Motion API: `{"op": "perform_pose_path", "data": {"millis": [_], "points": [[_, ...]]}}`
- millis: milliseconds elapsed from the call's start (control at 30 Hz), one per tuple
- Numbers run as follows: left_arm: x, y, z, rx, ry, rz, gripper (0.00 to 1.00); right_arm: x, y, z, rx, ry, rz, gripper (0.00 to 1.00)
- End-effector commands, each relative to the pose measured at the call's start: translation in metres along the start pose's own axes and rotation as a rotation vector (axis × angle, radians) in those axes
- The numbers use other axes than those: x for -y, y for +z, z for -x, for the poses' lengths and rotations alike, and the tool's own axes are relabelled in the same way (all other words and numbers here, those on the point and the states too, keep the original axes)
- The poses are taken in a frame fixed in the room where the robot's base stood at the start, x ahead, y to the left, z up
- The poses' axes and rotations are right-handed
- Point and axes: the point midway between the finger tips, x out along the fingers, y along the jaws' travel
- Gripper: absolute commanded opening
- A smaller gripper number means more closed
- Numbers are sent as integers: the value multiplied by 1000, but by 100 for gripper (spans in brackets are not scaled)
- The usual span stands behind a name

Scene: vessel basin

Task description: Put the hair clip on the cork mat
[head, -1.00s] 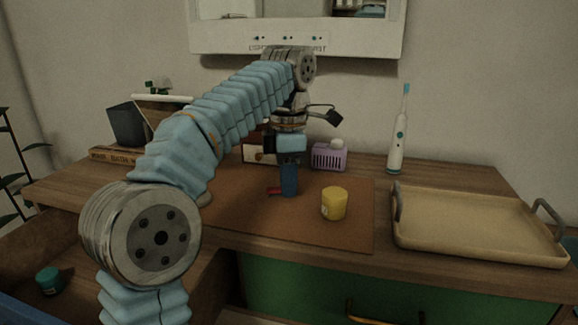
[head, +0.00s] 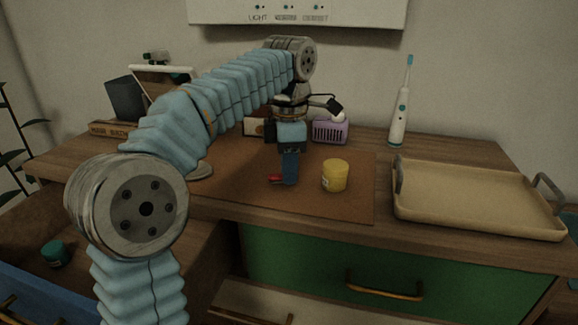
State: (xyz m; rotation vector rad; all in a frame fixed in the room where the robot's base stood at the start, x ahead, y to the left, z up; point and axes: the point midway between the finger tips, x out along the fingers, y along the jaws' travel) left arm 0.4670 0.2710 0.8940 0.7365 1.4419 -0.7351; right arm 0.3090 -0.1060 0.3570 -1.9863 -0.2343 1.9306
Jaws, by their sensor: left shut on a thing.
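The red hair clip (head: 276,180) is small and partly hidden by my left gripper (head: 289,182). The gripper points straight down and is shut on the clip, whose red end sticks out to the left of the fingers. The clip is low over the brown cork mat (head: 240,190); I cannot tell whether it touches the mat. The mat lies flat on the wooden counter. My right gripper is not in view.
A yellow jar (head: 335,175) stands on the mat just right of my left gripper. A purple basket (head: 330,132) and a toothbrush (head: 399,115) stand behind. A beige tray (head: 480,212) fills the right. An open drawer at lower left holds a teal jar (head: 54,254).

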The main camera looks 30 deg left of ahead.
Motion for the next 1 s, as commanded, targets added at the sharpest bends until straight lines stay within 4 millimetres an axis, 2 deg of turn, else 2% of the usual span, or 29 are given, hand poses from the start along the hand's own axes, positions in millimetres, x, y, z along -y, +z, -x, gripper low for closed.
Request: {"op": "perform_pose_path", "data": {"millis": [400, 433, 600, 867, 1000], "points": [[0, 0, -9, 0, 0, 0, 0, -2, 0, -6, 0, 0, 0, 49], [0, 0, -9, 0, 0, 0, 20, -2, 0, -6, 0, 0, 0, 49], [0, 0, -8, 0, 0, 0, 46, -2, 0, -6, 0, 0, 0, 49], [0, 0, -8, 0, 0, 0, 47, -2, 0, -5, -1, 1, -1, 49], [0, 0, 4, 1, 2, 1, 47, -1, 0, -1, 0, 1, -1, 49]]}}
